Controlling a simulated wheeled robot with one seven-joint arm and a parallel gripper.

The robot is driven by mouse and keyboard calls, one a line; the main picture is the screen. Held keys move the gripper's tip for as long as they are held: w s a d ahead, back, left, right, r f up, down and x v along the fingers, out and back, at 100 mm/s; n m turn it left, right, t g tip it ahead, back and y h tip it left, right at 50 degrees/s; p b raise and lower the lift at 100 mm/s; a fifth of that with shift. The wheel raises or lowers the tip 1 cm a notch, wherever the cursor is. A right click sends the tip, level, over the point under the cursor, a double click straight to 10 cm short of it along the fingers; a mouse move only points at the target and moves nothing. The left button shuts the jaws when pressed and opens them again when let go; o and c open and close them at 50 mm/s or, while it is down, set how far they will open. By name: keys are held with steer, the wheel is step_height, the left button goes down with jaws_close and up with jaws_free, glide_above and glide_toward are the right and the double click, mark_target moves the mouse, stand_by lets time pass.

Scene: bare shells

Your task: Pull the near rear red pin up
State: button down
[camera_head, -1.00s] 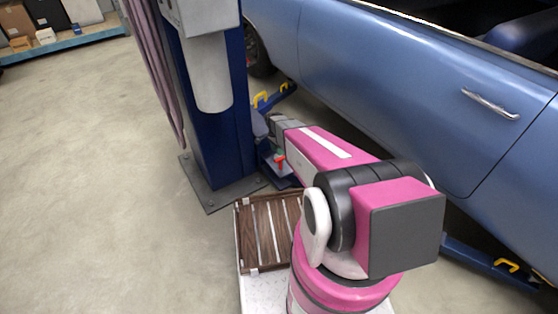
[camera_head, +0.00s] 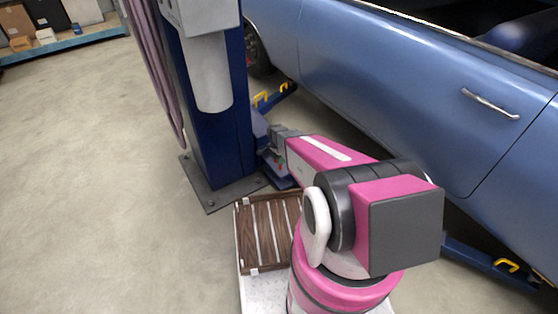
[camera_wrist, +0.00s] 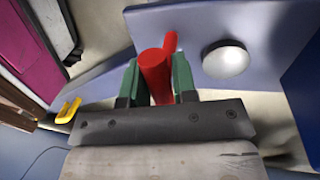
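The red pin (camera_wrist: 154,72) stands up from a blue-grey lift arm in the wrist view, with a short red crosspiece (camera_wrist: 171,41) at its far side. My gripper (camera_wrist: 156,75) has its two green fingers on either side of the pin, very close to it. I cannot tell whether both fingers press on it. In the head view my gripper (camera_head: 277,141) is low beside the blue lift post, and only a trace of red shows there. The pin's lower end is hidden by my gripper.
The blue lift post (camera_head: 212,125) stands just left of my gripper. A blue car (camera_head: 400,80) is close on the right. A round silver knob (camera_wrist: 226,60) is right of the pin. A brown slatted rack (camera_head: 262,232) lies in front. Open floor (camera_head: 90,180) is at left.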

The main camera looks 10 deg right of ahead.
steer(key=shift+s+r, duration=0.15)
steer(key=shift+r, duration=1.9)
steer(key=c, duration=1)
jaws_free()
steer(key=r, duration=0.3)
steer(key=w+r, duration=0.1)
steer(key=r, duration=0.3)
steer(key=w+r, duration=0.1)
steer(key=r, duration=0.2)
steer(key=shift+a+r, duration=0.3)
steer(key=shift+a, duration=0.1)
steer(key=s+r+n, duration=0.4)
steer(key=s+r, duration=0.1)
steer(key=s, duration=0.2)
steer(key=s+d+r+n+t, duration=0.1)
steer(key=s+r+n, duration=0.4)
steer(key=s+r, duration=0.1)
steer(key=s+r+n+t, duration=0.1)
steer(key=s+r+n, duration=0.3)
steer(key=s, duration=0.5)
steer(key=shift+d+r+n+y, duration=0.2)
steer(key=shift+r+n+y, duration=0.15)
steer(key=shift+r, duration=0.9)
